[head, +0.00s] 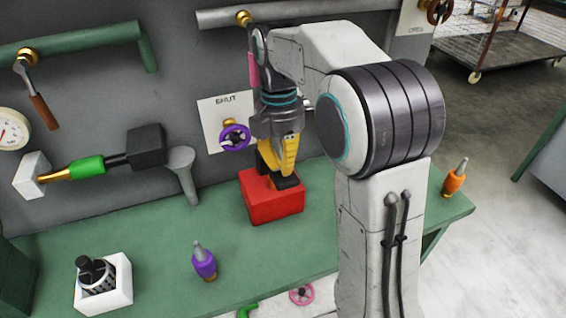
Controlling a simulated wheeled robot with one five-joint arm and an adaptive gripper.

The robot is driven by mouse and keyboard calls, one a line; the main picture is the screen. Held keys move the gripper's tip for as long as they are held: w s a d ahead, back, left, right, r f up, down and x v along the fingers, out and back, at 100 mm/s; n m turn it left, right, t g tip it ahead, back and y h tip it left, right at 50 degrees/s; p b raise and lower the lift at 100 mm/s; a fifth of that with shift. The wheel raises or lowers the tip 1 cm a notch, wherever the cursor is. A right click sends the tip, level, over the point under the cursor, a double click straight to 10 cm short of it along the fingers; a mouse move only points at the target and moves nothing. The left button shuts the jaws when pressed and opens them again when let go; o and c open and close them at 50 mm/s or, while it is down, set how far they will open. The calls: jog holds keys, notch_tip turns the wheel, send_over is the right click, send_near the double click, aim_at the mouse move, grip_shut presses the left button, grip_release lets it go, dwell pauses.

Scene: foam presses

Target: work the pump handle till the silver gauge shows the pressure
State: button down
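My gripper (278,165) has yellow fingers and points down over a red block (272,205) on the green bench. A dark part (287,182) sits on top of the block at the fingertips; I cannot tell whether the fingers grip it. A round gauge (12,130) with a pale rim and red needle is cut off at the left edge; I cannot tell whether it is the silver one. A bar with a green grip (87,167) and black block end sticks out left of my gripper; I cannot tell whether it or the red block's dark part is the pump handle.
The green bench (150,245) holds a white box (118,293) with a black knob, a purple bottle (204,262) and an orange bottle (454,180). A purple handwheel (235,138) and a brown-handled lever (42,108) are on the wall side. A cart (500,50) stands at back right.

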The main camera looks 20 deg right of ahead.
jog(key=shift+s+f+t+b, duration=0.2)
jog(key=shift+f+t+b, duration=0.35)
jog(key=shift+b, duration=0.8)
jog(key=shift+s+f+t+b, duration=0.2)
jog(key=shift+f+t+b, duration=0.15)
jog(key=shift+f+b, duration=0.7)
jog(key=f+t+b, duration=0.1)
jog(key=b, duration=0.2)
jog(key=f+t+b, duration=0.1)
jog(key=b, duration=0.3)
jog(key=shift+s+t, duration=0.3)
jog(key=shift+t, duration=0.1)
jog(key=shift+r, duration=0.15)
jog(key=shift+r+p, duration=0.25)
jog(key=shift+p, duration=0.05)
jog(key=p+v, duration=0.2)
jog(key=v, duration=0.2)
jog(key=p+v, duration=0.2)
jog(key=v, duration=0.3)
jog(key=p+v, duration=0.2)
jog(key=v, duration=0.2)
jog(key=shift+w+r, duration=0.25)
jog(key=shift+r, duration=0.05)
